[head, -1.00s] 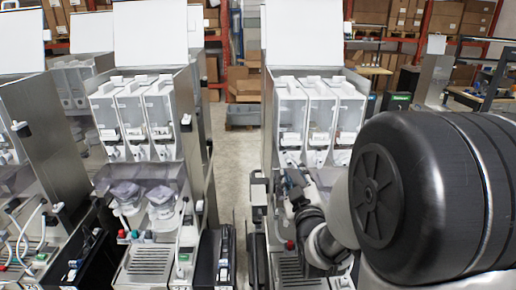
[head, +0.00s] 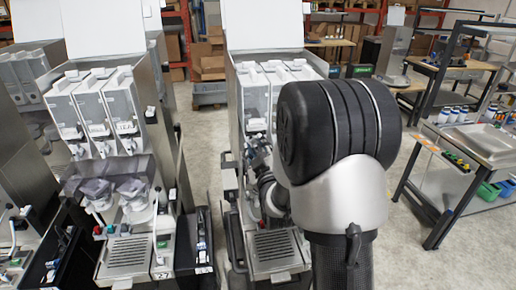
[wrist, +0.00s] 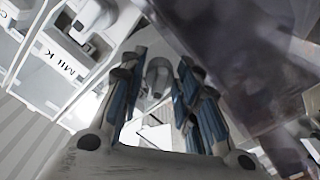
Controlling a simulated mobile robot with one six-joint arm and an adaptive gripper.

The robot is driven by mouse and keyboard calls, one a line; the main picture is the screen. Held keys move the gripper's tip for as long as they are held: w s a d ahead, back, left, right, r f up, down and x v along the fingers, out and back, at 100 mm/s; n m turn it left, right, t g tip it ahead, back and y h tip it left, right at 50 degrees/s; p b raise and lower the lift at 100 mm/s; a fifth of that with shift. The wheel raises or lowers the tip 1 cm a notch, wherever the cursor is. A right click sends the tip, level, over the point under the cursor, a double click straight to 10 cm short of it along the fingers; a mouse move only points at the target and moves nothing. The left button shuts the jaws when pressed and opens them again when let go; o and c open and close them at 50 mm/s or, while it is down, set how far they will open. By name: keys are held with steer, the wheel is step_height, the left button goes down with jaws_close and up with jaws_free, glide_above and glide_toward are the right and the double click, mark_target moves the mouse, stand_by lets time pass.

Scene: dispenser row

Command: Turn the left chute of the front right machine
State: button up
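The front right machine (head: 285,35) stands in the middle of the head view, with white canisters (head: 248,90) side by side under its raised lid. My arm covers much of its right side. My gripper (head: 258,155) is small and partly hidden there, just below the canisters' front. In the wrist view my gripper (wrist: 157,68) has its blue-grey fingers spread apart. A pale rounded chute (wrist: 158,76) shows between the fingers, with no clear contact on it. A canister labelled MILK (wrist: 62,60) is at the upper left of the wrist view. I cannot tell how the chute is turned.
A similar machine (head: 105,90) stands to the left, across a narrow gap of floor. A dark translucent part (wrist: 240,60) lies close to the gripper's right in the wrist view. A metal-topped workbench (head: 485,140) stands at the right, with open floor before it.

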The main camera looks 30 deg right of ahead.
jaws_close()
steer(key=shift+f+n+b, duration=0.1)
steer(key=shift+n+b, duration=0.3)
steer(key=shift+b, duration=0.3)
steer(key=n+b, duration=0.3)
steer(key=b, duration=0.3)
steer(key=shift+f+n, duration=0.1)
steer(key=shift+n, duration=0.3)
steer(key=n+b, duration=0.4)
steer(key=b, duration=0.2)
steer(key=n+b, duration=0.8)
steer(key=shift+b, duration=0.35)
steer(key=shift+r, duration=0.2)
